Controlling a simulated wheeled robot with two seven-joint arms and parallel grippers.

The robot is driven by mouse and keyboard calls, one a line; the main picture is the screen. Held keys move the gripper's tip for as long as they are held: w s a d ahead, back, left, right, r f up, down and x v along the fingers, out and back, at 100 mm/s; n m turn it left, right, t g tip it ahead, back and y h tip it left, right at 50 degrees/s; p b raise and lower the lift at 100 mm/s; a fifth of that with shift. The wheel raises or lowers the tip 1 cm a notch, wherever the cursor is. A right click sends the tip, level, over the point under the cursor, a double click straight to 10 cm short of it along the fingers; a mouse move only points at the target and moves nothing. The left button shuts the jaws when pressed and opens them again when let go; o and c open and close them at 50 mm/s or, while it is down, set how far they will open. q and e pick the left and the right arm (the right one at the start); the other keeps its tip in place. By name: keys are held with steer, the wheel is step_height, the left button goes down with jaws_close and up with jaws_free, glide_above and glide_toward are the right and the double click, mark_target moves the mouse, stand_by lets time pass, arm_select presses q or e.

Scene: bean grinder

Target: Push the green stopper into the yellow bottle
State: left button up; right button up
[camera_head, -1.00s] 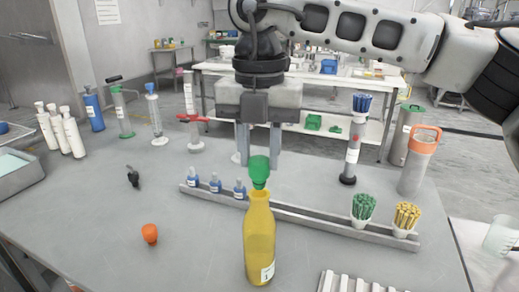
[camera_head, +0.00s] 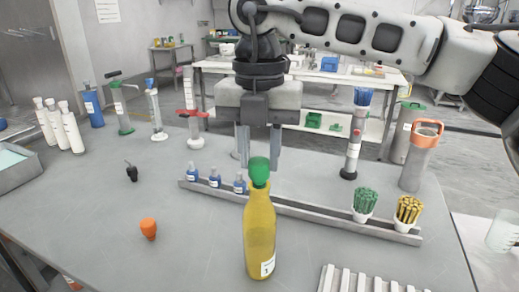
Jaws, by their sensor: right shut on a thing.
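The yellow bottle (camera_head: 259,235) stands upright on the grey table, front middle. The green stopper (camera_head: 259,170) sits upright at its mouth, its wide head showing above the neck. How deep its lower part is in the neck is hidden. My right gripper (camera_head: 259,160) comes down from above, its two grey fingers on either side of the stopper, shut on it. The exact finger contact is hard to see. My left gripper is not in view.
A metal rail (camera_head: 300,214) behind the bottle holds small blue bottles and cups of green (camera_head: 366,202) and yellow (camera_head: 408,211) sticks. An orange stopper (camera_head: 148,229) and a black piece (camera_head: 131,172) lie left. A white ribbed rack (camera_head: 360,281) is front right.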

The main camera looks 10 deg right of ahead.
mark_target(259, 160)
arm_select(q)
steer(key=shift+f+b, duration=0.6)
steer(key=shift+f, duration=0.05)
arm_select(e)
steer(key=shift+f, duration=0.85)
steer(key=o, duration=1)
steer(key=shift+r, duration=0.1)
steer(key=shift+r, duration=0.75)
arm_select(q)
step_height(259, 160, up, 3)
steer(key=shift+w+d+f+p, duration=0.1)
steer(key=shift+p, duration=1)
arm_select(e)
step_height(259, 160, up, 14)
steer(key=shift+r, duration=0.2)
